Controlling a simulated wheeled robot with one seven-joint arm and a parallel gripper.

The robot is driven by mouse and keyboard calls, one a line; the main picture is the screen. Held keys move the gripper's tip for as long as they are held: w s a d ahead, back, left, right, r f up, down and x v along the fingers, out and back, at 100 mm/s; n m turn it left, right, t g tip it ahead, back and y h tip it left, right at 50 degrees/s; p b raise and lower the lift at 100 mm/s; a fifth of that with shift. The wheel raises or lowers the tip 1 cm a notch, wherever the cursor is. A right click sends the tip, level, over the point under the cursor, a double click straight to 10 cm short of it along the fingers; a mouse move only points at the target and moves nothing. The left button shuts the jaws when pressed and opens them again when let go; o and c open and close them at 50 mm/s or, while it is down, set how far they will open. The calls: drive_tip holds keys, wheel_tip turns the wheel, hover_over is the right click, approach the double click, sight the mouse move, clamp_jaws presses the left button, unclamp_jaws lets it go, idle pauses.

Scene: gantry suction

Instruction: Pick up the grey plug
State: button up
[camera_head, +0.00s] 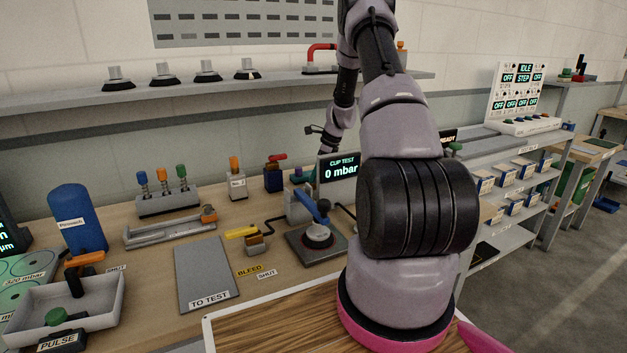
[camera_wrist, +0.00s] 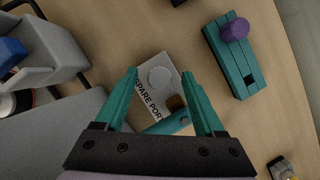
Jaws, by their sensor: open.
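A pale grey round plug (camera_wrist: 159,77) sits on a light block (camera_wrist: 146,90) marked SPARE PORT in the wrist view. My gripper (camera_wrist: 160,71) is open, with its two teal fingers pointing at the block. In the picture the plug lies between the fingertips, with a gap on each side. I cannot tell how high the fingers are above it. A teal lever (camera_wrist: 168,125) and a brown piece (camera_wrist: 177,103) show between the fingers, nearer my palm. In the head view I cannot make out the plug.
A teal block with a purple knob (camera_wrist: 236,30) stands to the right in the wrist view. A grey housing (camera_wrist: 45,50) stands to the left. In the head view, the CUP TEST display (camera_head: 341,168) and a blue-levered clamp (camera_head: 316,235) stand left of my arm.

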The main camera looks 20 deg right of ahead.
clamp_jaws()
idle(1.3)
